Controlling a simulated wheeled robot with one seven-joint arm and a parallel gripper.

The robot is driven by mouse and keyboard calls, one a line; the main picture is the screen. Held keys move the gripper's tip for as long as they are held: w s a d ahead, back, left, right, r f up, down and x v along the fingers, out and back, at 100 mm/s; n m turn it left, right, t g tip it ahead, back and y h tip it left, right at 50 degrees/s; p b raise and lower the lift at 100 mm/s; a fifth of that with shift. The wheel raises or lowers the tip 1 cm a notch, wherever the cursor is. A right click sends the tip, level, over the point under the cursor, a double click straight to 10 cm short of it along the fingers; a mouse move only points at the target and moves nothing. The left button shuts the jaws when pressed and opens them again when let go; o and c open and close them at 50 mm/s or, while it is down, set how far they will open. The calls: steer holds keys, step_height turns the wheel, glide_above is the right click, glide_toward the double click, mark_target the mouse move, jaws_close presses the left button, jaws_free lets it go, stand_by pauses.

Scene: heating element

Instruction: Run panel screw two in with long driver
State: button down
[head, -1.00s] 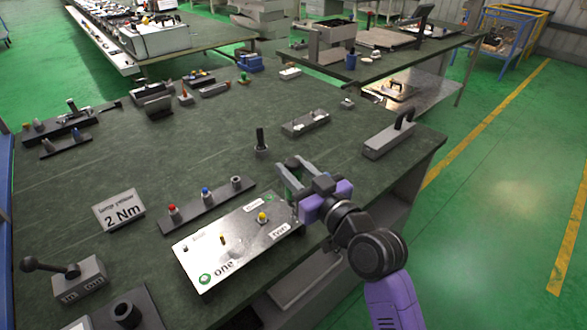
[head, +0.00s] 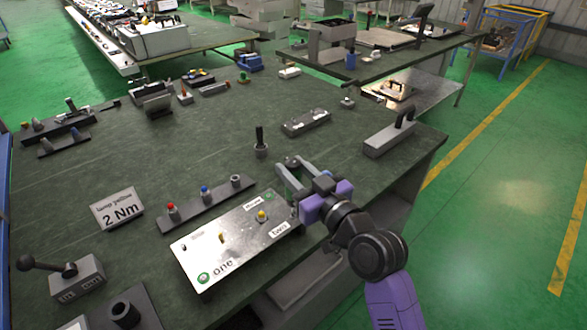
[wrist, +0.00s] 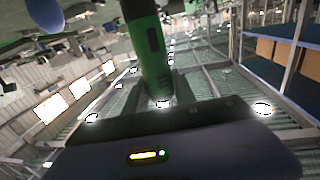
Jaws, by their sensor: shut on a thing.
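The panel (head: 236,262) is a pale metal plate on the bench, with printed labels "one" near its left front and "two" near its right. A green round part (head: 204,278) sits by "one" and a yellow part (head: 262,216) stands by "two". My gripper (head: 291,170) is just beyond the panel's far right corner, above the bench. It is shut on a green and black driver handle (wrist: 148,45), clearest in the wrist view. In the head view only a dark round end of it shows; its tip is hidden.
A rack (head: 206,205) with red, blue and grey-topped parts lies behind the panel. A sign (head: 117,208) reads "lamp yellow 2 Nm". A dark upright holder (head: 261,146), a grey tray (head: 306,122) and a handled block (head: 390,137) stand beyond. Open bench lies at middle left.

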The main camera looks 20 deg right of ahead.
steer(key=shift+f+b, duration=0.35)
steer(key=shift+f, duration=0.05)
stand_by(1.1)
steer(key=shift+r, duration=0.1)
steer(key=shift+r+p, duration=2)
steer(key=shift+r, duration=0.55)
